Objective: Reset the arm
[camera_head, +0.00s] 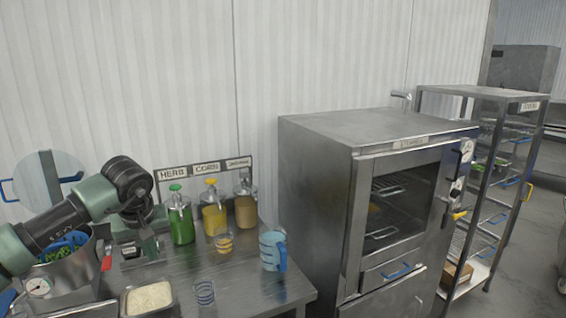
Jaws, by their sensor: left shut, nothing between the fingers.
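My left arm comes in from the left in the head view, green-grey and black. Its gripper (150,248) points down over the left part of the metal table (255,292). The fingers are shut and empty, behind the rice container and left of the bottles. My right arm and gripper are out of view.
A pot (68,285) with a dial is beneath my arm. A steamer cabinet (318,205) and shelf rack (484,170) stand right.

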